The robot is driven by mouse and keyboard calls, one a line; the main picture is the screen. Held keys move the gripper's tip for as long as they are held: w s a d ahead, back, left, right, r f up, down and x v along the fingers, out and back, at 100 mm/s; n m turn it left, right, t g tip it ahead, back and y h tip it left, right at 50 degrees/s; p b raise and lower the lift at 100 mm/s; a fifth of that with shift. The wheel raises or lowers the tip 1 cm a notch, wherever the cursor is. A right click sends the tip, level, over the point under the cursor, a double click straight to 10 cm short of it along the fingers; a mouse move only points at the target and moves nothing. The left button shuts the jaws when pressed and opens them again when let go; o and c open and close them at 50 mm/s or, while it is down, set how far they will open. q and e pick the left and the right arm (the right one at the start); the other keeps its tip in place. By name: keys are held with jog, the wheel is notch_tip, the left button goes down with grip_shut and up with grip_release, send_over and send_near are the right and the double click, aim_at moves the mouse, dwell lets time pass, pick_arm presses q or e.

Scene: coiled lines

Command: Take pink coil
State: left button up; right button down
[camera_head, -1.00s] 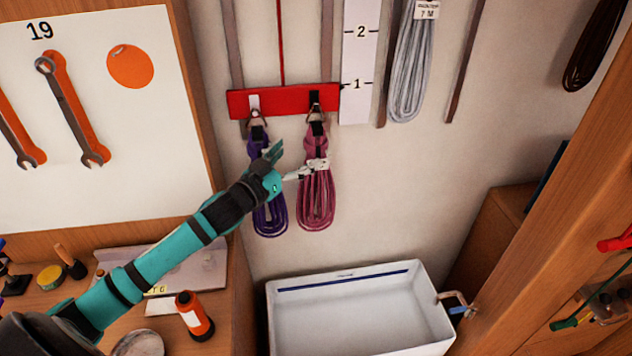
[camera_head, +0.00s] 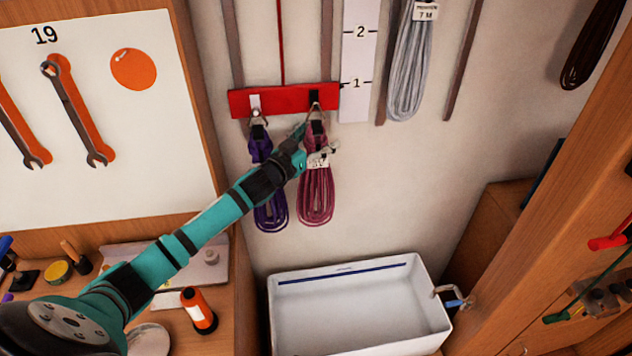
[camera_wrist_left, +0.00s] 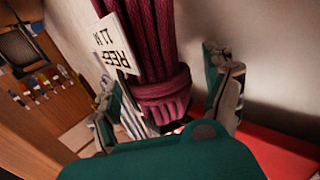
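The pink coil (camera_head: 315,198) hangs from the right-hand hook of a red bar (camera_head: 285,99) on the wall. My left gripper (camera_head: 317,143) is at the coil's bound upper part, just below the hook, and covers some of it. In the left wrist view the coil (camera_wrist_left: 160,50) runs between the two fingers of the left gripper (camera_wrist_left: 168,98). A gap shows between coil and right finger, so the gripper looks open around it. A white tag (camera_wrist_left: 115,43) hangs on the coil beside the left finger. My right gripper is not in view.
A purple coil (camera_head: 268,205) hangs close on the left, partly behind my left arm. A white bin (camera_head: 360,330) stands below. A grey coil (camera_head: 410,70) hangs at upper right. A wooden post (camera_head: 560,200) stands at the right.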

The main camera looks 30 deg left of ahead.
pick_arm(q)
jog(key=c, duration=1.6)
jog(key=shift+r, duration=0.1)
grip_shut()
jog(key=shift+r, duration=0.15)
